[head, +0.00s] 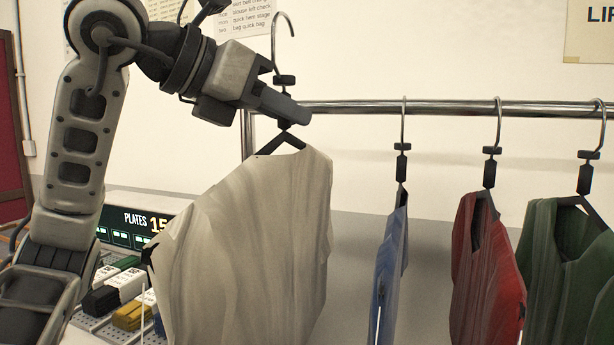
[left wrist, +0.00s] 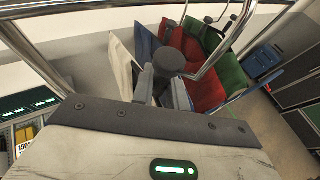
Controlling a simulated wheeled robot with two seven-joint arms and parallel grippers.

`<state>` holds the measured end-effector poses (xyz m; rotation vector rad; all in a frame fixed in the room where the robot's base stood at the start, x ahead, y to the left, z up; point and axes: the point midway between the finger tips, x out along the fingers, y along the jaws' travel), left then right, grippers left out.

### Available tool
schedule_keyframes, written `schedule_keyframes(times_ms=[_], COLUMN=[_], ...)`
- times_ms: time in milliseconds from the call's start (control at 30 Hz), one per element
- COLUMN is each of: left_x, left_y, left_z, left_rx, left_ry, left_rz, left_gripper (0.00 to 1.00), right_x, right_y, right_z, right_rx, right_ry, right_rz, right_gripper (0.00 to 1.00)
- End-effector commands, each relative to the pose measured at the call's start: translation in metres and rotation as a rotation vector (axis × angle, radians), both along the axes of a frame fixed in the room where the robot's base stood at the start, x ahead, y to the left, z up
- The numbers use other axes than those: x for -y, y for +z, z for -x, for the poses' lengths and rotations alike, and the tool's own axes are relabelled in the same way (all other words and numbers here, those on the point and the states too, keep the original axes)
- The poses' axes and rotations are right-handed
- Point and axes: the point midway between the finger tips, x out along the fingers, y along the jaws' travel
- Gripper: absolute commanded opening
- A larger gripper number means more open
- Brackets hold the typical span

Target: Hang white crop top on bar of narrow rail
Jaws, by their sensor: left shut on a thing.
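The white crop top (head: 255,240) hangs from a black hanger with a metal hook (head: 292,40). My left gripper (head: 290,112) is shut on the hanger's neck, under the hook. The hook stands upright, its curve above the level of the bar (head: 450,107) and apart from it. The top hangs at the left end of the rail, in front of it. In the left wrist view, the fingers (left wrist: 165,90) close around the dark hanger block (left wrist: 170,60), with the pale cloth (left wrist: 121,68) beside them. My right gripper is not in view.
A blue garment (head: 391,255), a red one (head: 487,255) and a green one (head: 565,265) hang on the bar to the right. A stretch of bar left of the blue one is bare. A console with a lit display (head: 135,222) stands behind at lower left.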

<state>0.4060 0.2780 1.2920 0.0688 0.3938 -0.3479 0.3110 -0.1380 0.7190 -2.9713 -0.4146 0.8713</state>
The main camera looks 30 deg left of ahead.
Motion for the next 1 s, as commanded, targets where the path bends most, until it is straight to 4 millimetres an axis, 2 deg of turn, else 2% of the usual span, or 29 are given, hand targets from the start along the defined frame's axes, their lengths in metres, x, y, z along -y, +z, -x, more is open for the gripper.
schedule_keyframes(times_ms=[33,133,333,567,1000], left_x=[0.0,0.0,0.0,-0.001,-0.009], left_y=[-0.016,-0.031,-0.053,-0.053,-0.053], left_z=[0.001,0.001,0.001,-0.004,-0.036], left_rx=[0.003,0.003,0.003,0.002,0.0], left_ry=[0.001,0.001,0.0,0.0,0.0], left_rz=[0.001,0.001,0.001,0.002,0.002], left_gripper=[0.0,0.0,0.0,0.0,0.0], right_x=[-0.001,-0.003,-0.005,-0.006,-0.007], right_y=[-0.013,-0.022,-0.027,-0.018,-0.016], right_z=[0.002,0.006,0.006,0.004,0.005], right_rx=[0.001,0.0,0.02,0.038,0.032], right_ry=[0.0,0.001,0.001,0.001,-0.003], right_rz=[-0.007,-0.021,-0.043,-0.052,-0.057], right_gripper=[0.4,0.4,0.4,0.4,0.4])
